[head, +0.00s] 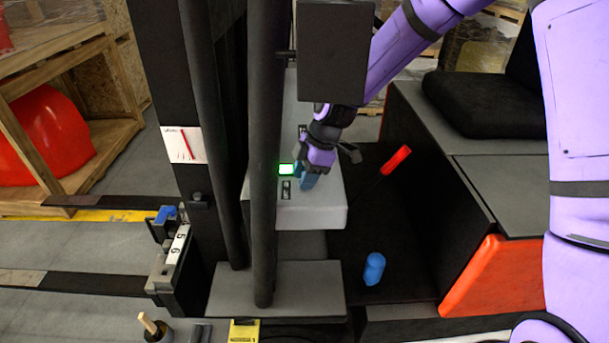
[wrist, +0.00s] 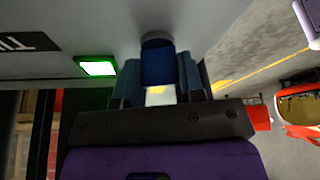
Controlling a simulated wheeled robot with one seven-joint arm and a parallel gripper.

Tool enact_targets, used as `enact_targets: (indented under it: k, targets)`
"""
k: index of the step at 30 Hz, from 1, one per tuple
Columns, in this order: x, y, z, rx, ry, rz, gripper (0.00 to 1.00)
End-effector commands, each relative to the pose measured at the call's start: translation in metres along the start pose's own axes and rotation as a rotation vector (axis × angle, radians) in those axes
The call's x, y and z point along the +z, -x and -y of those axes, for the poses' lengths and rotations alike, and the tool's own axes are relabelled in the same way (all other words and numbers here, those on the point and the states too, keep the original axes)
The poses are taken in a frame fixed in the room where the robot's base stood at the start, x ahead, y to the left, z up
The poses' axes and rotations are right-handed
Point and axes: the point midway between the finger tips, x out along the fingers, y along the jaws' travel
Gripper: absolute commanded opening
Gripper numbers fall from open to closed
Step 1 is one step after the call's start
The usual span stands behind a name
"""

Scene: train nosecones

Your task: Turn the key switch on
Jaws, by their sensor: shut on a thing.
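The key switch shows in the wrist view as a blue key (wrist: 158,66) at a dark round collar on a pale grey panel. My gripper (wrist: 160,80) has one finger on each side of the key and is shut on it. In the head view my gripper (head: 306,182) reaches down to the top of the grey console (head: 318,212), and its fingers hide the key. A green light (head: 287,169) is lit just left of the fingers, and it also glows in the wrist view (wrist: 97,67). I cannot tell the key's exact turn angle.
A dark vertical post (head: 264,200) stands close left of the console. A lever with a red handle (head: 397,160) rises to the right, near a blue knob (head: 374,268). A black seat (head: 484,108) is further right. A dark box-shaped panel (head: 334,50) hangs above.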

Motion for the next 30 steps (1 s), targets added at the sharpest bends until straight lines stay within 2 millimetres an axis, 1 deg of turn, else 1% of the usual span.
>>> enact_targets:
  k: [7,20,21,23,24,30]
  targets:
    - [-0.0001,0.0008,-0.0006,0.025,-0.057,0.0,0.12]
    - [-0.0001,0.0008,-0.0008,0.029,-0.065,0.0,0.12]
    - [-0.0001,0.0008,-0.0008,0.029,-0.065,0.0,0.45]
    - [-0.0001,0.0007,-0.0007,0.029,-0.064,0.0,0.59]
    - [-0.0001,0.0006,-0.0006,0.028,-0.064,0.0,0.62]
    - [-0.0001,0.0003,-0.0003,0.027,-0.064,0.0,0.62]
